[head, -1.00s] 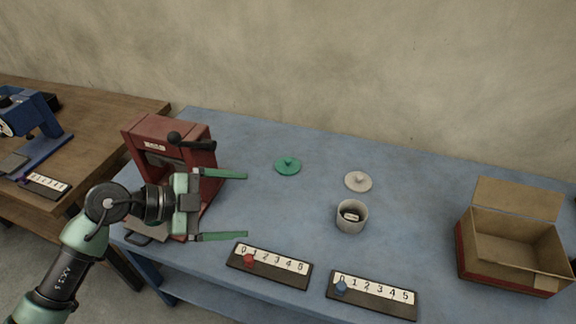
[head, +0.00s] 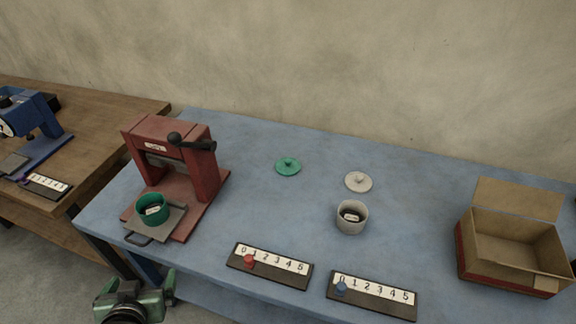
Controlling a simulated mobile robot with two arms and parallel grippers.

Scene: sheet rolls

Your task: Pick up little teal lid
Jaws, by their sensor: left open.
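The little teal lid (head: 288,167) lies flat on the blue table, right of the red press, with a small knob on top. A teal cup (head: 152,209) with a labelled item inside stands on the grey plate of the red press (head: 172,165). My left gripper (head: 136,282) is at the bottom left, low in front of the table's edge, well apart from the lid. It is open, with nothing seen between its fingers. My right gripper is not in view.
A pale lid (head: 358,182) and a pale cup (head: 352,217) stand right of the teal lid. Two numbered slider boards (head: 270,266) (head: 372,295) lie along the front edge. An open cardboard box (head: 512,250) stands at the right. The table around the teal lid is clear.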

